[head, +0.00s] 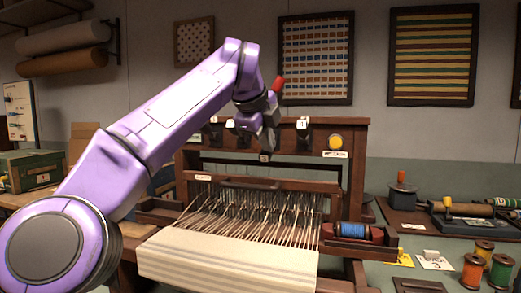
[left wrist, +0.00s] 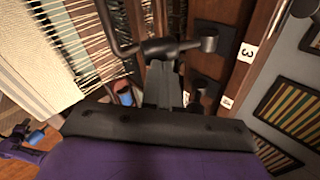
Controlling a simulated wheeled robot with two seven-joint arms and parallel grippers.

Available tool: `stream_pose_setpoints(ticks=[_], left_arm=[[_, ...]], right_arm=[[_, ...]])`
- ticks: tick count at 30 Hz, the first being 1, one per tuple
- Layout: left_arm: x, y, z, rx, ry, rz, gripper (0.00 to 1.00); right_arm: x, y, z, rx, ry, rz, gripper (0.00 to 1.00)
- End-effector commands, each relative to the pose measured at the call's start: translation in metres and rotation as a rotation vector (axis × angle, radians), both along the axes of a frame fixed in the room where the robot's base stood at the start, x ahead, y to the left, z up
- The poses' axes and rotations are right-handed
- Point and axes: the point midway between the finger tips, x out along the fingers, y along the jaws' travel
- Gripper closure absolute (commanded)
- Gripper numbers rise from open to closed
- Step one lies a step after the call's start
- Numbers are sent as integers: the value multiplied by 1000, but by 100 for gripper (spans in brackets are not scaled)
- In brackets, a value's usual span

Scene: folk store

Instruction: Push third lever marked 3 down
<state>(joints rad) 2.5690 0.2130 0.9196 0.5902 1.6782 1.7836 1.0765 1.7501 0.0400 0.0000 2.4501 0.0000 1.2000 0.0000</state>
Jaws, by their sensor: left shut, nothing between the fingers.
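A wooden loom carries a row of dark levers on its upper beam (head: 318,135), with small white number tags. In the left wrist view, the tag marked 3 (left wrist: 246,52) is beside a dark lever (left wrist: 208,42) with a round end and a bent bar. My left gripper (head: 266,150) is in front of the upper beam, partly covering the row. In the left wrist view, its shut, empty fingers (left wrist: 161,68) are right at the lever by tag 3; I cannot tell whether they touch. Another tag (left wrist: 226,101) lies further along. My right gripper is out of view.
Pale warp threads (head: 255,205) and a white cloth (head: 215,255) fill the loom's front below the gripper. A blue spool (head: 352,230) sits at its right. Several thread spools and tools lie on the table at right. Framed textiles hang behind.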

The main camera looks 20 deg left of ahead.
Motion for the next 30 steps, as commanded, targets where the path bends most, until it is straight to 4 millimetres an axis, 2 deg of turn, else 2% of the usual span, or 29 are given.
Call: stream_pose_setpoints(ticks=[4,20,23,28,30], left_arm=[[0,-1,-4,1,2,-1,100],[0,-1,-3,0,2,-1,100],[-2,-4,5,1,2,-2,100],[-13,-21,41,3,1,0,100],[-29,-19,48,0,-2,1,100]], right_arm=[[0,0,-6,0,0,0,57],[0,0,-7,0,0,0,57],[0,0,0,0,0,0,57],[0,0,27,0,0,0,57],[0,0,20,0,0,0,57]])
